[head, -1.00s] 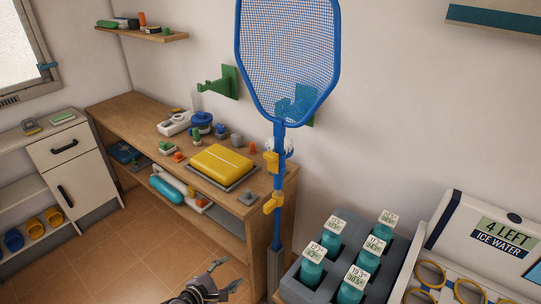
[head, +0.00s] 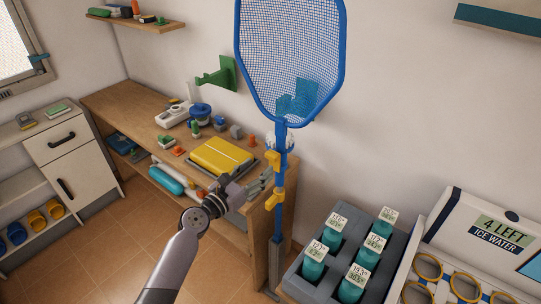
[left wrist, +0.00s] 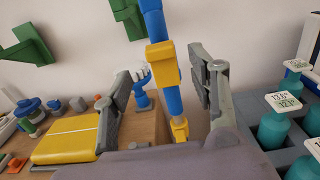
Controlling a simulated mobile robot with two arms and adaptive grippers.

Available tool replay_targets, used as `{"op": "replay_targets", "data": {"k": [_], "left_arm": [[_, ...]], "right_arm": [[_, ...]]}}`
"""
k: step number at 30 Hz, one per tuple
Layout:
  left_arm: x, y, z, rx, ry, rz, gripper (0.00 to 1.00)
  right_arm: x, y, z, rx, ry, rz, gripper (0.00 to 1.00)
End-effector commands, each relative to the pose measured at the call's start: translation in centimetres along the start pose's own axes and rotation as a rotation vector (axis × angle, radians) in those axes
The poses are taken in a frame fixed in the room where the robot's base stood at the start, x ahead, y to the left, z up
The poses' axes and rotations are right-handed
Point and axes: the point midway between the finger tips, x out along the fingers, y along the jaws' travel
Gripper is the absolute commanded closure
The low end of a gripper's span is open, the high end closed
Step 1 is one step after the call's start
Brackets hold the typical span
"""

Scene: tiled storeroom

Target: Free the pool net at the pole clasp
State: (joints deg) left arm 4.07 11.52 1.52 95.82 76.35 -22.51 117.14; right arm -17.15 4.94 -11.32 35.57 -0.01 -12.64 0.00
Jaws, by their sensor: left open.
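The pool net (head: 290,50) stands upright near the wall, its blue mesh head above a blue pole (head: 278,222). The pole carries an upper yellow clasp part (head: 272,159) and a lower yellow clasp part (head: 277,201). My left gripper (head: 266,180) is open beside the pole, near the yellow parts. In the left wrist view, the upper yellow part (left wrist: 162,62) and the pole (left wrist: 153,22) show between the spread fingers, with no clear contact. The lower yellow part (left wrist: 180,129) is partly hidden by my gripper body. My right gripper is out of view.
The wooden workbench (head: 130,105) with a yellow case (head: 222,155) stands behind my left arm. A grey crate (head: 312,285) of teal bottles stands right of the pole, with a white cooler (head: 455,225) further right. Green brackets (head: 222,75) jut from the wall.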

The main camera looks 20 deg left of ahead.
Motion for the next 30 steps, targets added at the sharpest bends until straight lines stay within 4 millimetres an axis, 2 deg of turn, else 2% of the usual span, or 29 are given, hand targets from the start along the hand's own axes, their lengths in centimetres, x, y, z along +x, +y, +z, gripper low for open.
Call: {"op": "replay_targets", "data": {"k": [1, 6, 12, 23, 30], "left_arm": [[1.3, 0.0, 0.2, 0.001, -0.001, -0.001, 0.47], [4.5, 0.0, 0.1, 0.001, 0.000, -0.001, 0.47], [6.6, 0.0, -0.1, 0.001, 0.001, -0.001, 0.47], [7.1, 0.0, -0.1, 0.002, 0.001, -0.001, 0.47], [7.1, 0.0, -0.1, 0.002, 0.001, 0.000, 0.61]], "right_arm": [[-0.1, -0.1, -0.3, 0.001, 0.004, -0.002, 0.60], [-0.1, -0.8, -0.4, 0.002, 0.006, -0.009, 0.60], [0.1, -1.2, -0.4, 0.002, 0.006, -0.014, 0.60], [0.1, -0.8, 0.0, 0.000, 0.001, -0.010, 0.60], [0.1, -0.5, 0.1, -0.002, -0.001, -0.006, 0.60]]}}
